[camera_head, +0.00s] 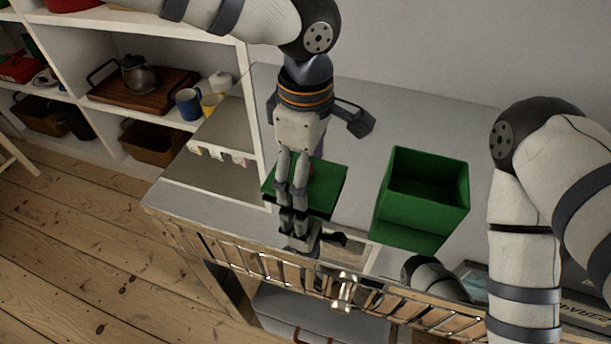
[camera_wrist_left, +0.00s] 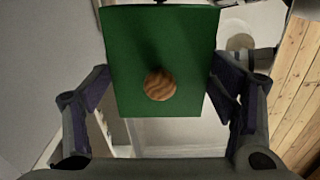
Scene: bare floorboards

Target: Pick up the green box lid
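The green box lid (camera_head: 328,186) lies flat on the grey top of the cabinet, left of the open green box (camera_head: 420,236). In the left wrist view the lid (camera_wrist_left: 135,45) shows a round brown wooden knob (camera_wrist_left: 160,85). My left gripper (camera_head: 335,178) is over the lid. In the left wrist view its fingers (camera_wrist_left: 160,88) are spread wide on either side of the lid and knob, with nothing held. In the head view the gripper hides part of the lid and most of the knob.
The green box stands close to the right of the lid. A wall is behind the grey top (camera_head: 375,105), and slatted wood runs along its front. White shelves (camera_head: 235,60) at the left hold a wooden tray (camera_head: 150,100), a kettle and a blue mug (camera_head: 188,104).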

